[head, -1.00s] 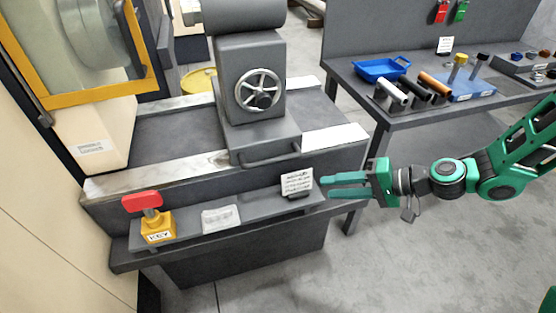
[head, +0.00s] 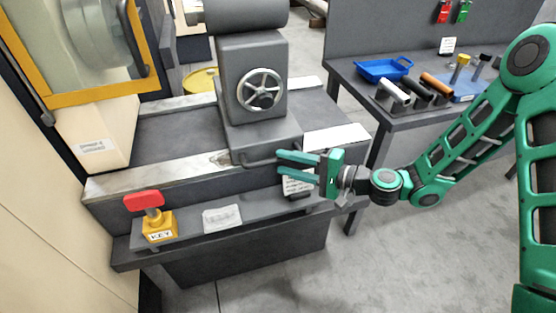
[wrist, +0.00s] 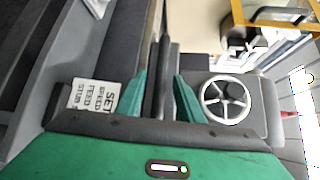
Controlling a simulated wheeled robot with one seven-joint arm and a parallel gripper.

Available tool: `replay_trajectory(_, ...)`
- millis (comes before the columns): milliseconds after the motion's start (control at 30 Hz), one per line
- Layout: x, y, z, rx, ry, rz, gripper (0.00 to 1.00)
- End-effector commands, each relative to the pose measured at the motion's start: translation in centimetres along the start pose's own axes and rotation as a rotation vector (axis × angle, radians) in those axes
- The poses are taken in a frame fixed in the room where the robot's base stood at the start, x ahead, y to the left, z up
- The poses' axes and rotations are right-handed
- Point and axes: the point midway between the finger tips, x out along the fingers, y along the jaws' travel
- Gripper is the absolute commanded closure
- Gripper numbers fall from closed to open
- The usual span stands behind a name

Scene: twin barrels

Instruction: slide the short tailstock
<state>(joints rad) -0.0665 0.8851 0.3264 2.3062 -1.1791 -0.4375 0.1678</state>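The grey tailstock (head: 250,75) stands on the machine bed, with a spoked handwheel (head: 260,91) on its front. A dark bar handle (head: 250,162) runs along the front of its base. My gripper (head: 280,163) is open, its two green fingers pointing left at the right part of this handle. In the wrist view a dark bar (wrist: 161,85) lies between the open fingers (wrist: 160,76), with gaps at both sides. I cannot tell how deep the fingers reach around it. The handwheel also shows in the wrist view (wrist: 226,100). My gripper partly hides the handle's right end.
A front shelf (head: 190,222) holds a red-topped yellow key block (head: 158,222), a white paper (head: 222,217) and a small sign (head: 297,186) partly behind my gripper. A yellow-framed chuck guard (head: 95,95) stands at left. A bench (head: 385,128) with a blue tray (head: 383,69) stands at right.

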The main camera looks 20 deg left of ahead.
Motion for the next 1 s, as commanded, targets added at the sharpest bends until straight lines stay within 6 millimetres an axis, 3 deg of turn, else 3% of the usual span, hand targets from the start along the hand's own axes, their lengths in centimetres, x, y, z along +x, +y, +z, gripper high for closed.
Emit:
replay_trajectory(100, 1.8, -0.1, 0.1, -0.002, -0.003, -0.001, 0.66)
replay_trajectory(300, 3.4, 0.0, 0.1, -0.002, -0.001, 0.000, 0.66)
replay_trajectory(633, 3.7, 0.0, 0.0, -0.001, 0.000, 0.000, 0.66)
replay_trajectory(800, 3.6, 0.0, 0.0, -0.001, 0.000, 0.000, 1.00)
replay_trajectory(1000, 3.7, 0.0, 0.0, -0.001, -0.001, 0.001, 1.00)
